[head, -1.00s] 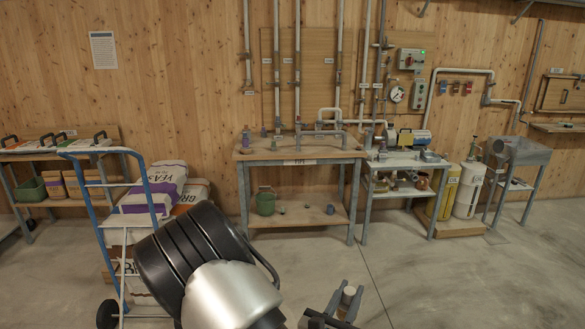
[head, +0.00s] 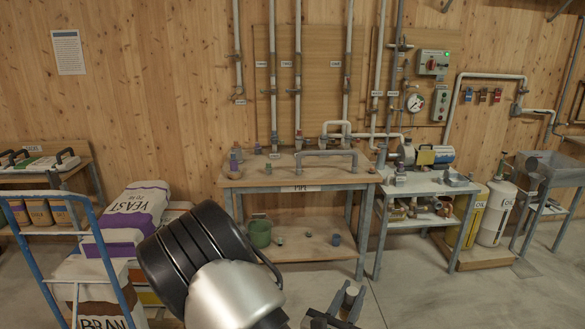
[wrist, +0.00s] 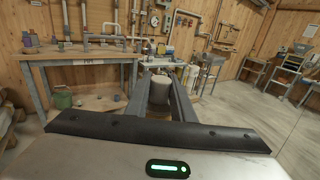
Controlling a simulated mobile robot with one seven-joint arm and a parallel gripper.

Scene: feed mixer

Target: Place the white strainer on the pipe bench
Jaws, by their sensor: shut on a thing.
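The pipe bench (head: 320,181) stands against the wall ahead, with a wooden top, grey legs and a label on its front edge. It also shows at the left in the wrist view (wrist: 75,55). My gripper (head: 345,298) is low in the head view, in front of the bench and apart from it. In the wrist view, my gripper (wrist: 160,88) is shut on a pale, round-ended piece, seemingly the white strainer (wrist: 158,91). Its lower part is hard to make out between the fingers.
A grey pipe (head: 327,154) and several small fittings stand toward the bench's back; the front strip looks clear. A green bucket (head: 259,233) sits on its lower shelf. A metal table (head: 425,187) stands at right. A blue hand truck (head: 105,255) with sacks is at left.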

